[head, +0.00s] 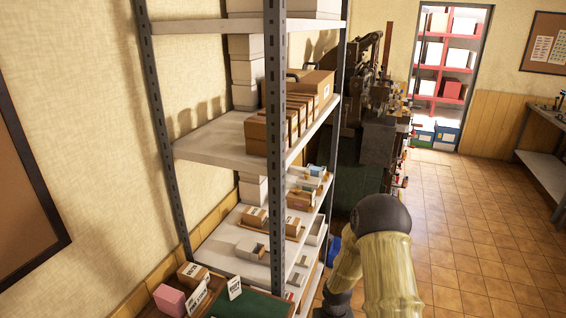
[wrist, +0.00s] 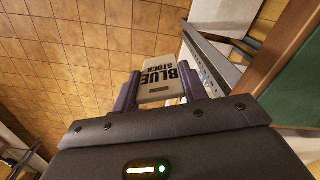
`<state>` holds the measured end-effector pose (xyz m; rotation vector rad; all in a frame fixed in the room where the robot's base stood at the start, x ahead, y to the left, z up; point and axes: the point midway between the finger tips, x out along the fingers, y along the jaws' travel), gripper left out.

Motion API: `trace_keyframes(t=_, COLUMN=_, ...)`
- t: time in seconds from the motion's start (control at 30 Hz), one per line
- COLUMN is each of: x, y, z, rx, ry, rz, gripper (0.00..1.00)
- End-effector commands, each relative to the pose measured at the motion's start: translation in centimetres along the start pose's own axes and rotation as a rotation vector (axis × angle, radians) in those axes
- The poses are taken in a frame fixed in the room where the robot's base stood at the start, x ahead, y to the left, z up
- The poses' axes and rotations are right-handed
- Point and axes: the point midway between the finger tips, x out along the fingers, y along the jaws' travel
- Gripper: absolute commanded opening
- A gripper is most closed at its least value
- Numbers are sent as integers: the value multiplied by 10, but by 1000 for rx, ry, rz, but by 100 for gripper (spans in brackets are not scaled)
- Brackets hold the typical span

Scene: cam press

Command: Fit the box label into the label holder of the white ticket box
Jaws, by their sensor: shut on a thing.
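The box label (wrist: 161,80) is a pale card printed "BLUE STOCK", with its text upside down in the wrist view. My gripper (wrist: 160,92) is shut on it, with one purple finger at each side edge. The gripper and the held label cannot be made out in the head view, where my arm fills the lower right. Small pale boxes stand on the lower shelf in the head view, one of them an open grey-white box (head: 250,249). I cannot tell which is the white ticket box, and no label holder can be made out.
A metal shelf rack with upright posts (head: 276,120) stands beside my arm. Tiled floor (head: 465,225) is clear on the right.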

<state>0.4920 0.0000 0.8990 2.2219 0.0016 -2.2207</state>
Motion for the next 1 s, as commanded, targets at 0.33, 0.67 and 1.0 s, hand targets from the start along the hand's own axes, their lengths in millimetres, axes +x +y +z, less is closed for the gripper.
trace_keyframes(t=0.33, x=80, y=-4, z=18, rx=7, ry=-13, rz=-11, gripper=18)
trace_keyframes(t=0.67, x=148, y=0, z=40, rx=0, ry=-2, rz=1, gripper=18)
trace_keyframes(t=1.0, x=149, y=0, z=40, rx=1, ry=0, rz=1, gripper=18)
